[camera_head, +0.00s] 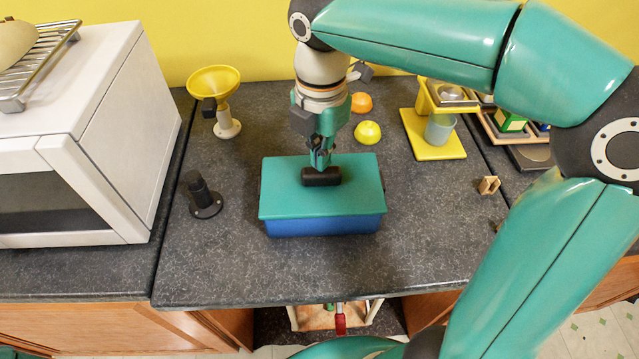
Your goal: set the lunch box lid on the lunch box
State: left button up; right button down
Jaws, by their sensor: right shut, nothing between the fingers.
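The lunch box (322,226) is blue and stands on the dark counter in the middle of the view. The teal lunch box lid (285,200) lies on top of it and covers its opening, looking level. The lid has a black handle (321,179) at its middle. My right gripper (320,164) points down just above the handle, its fingers shut with nothing between them. Whether the fingertips touch the handle I cannot tell. My left gripper is not in view.
A white microwave (92,120) stands at the left. A yellow funnel on a stand (214,82), a black stand (204,199), an orange (361,102), a yellow fruit (367,132) and a yellow stand (436,146) surround the box. The counter in front is clear.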

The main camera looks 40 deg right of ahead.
jog(key=shift+s+f+b, duration=0.1)
jog(key=shift+f+b, duration=0.35)
jog(key=shift+f, duration=0.3)
dwell(0.6)
jog(key=shift+r, duration=0.1)
notch_tip(320, 180, up, 5)
jog(key=p, duration=0.5)
notch_tip(320, 180, up, 12)
dwell(0.8)
dwell(0.3)
